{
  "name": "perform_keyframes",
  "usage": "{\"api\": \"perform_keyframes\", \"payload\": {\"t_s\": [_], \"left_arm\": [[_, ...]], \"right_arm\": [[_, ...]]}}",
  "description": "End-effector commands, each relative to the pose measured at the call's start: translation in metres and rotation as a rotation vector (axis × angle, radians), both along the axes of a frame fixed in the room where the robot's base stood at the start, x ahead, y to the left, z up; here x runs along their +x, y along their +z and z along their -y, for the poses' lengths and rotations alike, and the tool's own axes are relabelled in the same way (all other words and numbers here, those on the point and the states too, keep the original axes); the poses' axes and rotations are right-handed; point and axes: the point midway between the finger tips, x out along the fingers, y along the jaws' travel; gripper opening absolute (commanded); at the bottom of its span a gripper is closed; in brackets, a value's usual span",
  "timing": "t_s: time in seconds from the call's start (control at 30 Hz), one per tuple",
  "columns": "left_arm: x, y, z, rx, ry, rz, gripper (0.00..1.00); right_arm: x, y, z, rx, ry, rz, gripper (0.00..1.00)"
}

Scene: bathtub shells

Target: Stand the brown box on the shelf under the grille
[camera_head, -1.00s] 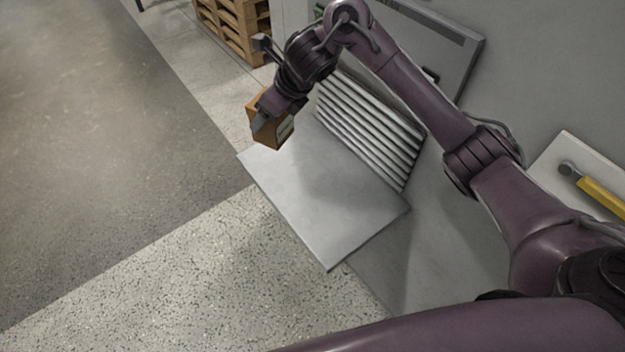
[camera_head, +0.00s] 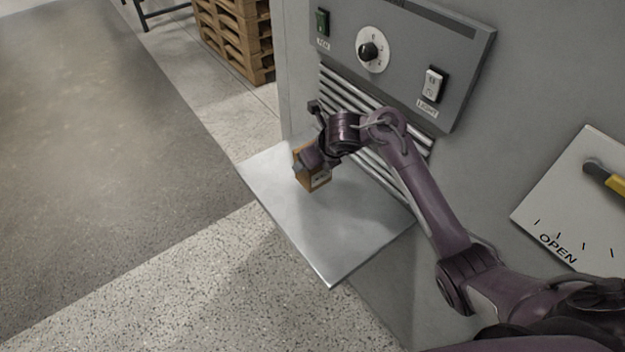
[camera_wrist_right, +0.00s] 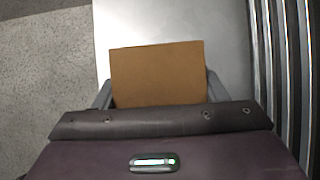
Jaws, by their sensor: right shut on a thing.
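The brown box (camera_head: 315,180) is upright at the shelf's back-left part, in front of the grille. My right gripper (camera_head: 311,162) is shut on it from above. In the right wrist view the box (camera_wrist_right: 158,72) sits between the two grey fingers of the right gripper (camera_wrist_right: 160,90). The metal shelf (camera_head: 335,235) juts from the wall and also shows in the right wrist view (camera_wrist_right: 215,38). I cannot tell whether the box's base touches it. The grille (camera_head: 345,95) has slanted slats, partly hidden behind my right arm. My left gripper is not in view.
A plate marked OPEN with a yellow-handled lever (camera_head: 606,180) is at the right. Wooden pallets (camera_head: 235,35) stand behind. The shelf's front is clear.

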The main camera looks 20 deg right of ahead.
Motion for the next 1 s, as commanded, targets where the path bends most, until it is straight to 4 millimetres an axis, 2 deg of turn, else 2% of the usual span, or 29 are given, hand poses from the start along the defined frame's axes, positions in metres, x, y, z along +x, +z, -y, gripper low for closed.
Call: {"api": "perform_keyframes", "payload": {"t_s": [0.03, 0.23, 0.47, 0.93, 0.97, 1.0], "left_arm": [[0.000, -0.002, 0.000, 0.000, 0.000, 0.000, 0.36], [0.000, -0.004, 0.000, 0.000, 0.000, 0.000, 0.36], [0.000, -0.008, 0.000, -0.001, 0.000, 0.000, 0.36], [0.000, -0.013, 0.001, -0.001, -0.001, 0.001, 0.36], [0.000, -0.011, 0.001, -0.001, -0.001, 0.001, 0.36], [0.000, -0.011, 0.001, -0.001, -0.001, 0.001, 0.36]], "right_arm": [[0.000, -0.008, 0.000, 0.000, 0.000, 0.000, 0.34], [0.000, -0.024, 0.000, 0.001, -0.001, 0.000, 0.34], [0.000, -0.056, 0.000, 0.002, 0.000, 0.000, 0.34], [0.001, -0.064, 0.001, -0.001, 0.000, 0.004, 0.34], [0.001, -0.063, 0.001, -0.002, 0.000, 0.002, 0.69], [0.000, -0.063, 0.000, -0.001, 0.000, 0.001, 0.74]]}}
